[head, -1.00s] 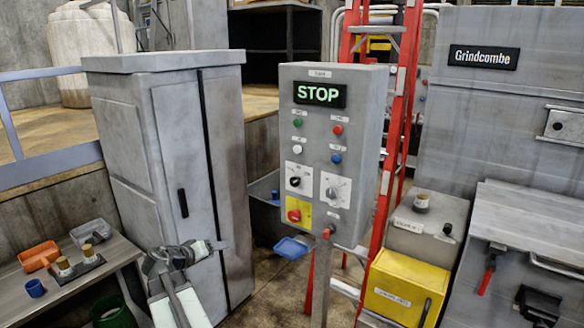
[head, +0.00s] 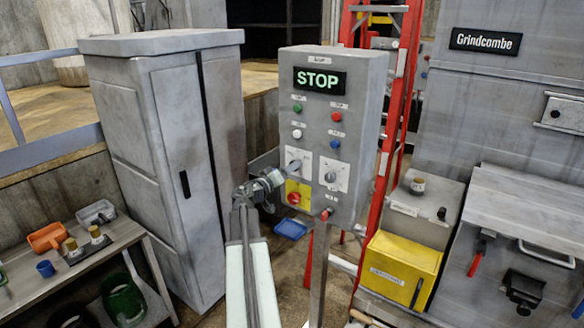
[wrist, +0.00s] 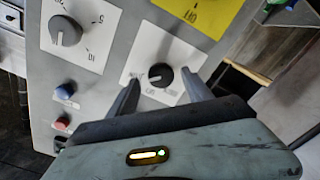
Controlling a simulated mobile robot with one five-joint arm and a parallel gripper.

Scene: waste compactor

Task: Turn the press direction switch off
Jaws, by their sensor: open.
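The grey control panel (head: 318,230) has a lit STOP display at its top. Low on it are two white plates with knobs. The left one, a black rotary switch (wrist: 160,75), is in the middle of the wrist view, with small labels I cannot read clearly. In the head view this switch (head: 294,166) is at the left of the panel, above a yellow plate with a red button. My gripper (head: 277,177) is at the panel's left edge. In the wrist view its open fingers (wrist: 160,78) stand either side of the switch; I cannot tell if they touch it.
A numbered dial (head: 331,177) is beside the switch. The red stop button (head: 294,198) on yellow is just below it. A grey cabinet (head: 165,160) stands left, a red ladder (head: 392,130) behind right, and a yellow bin (head: 400,270) right.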

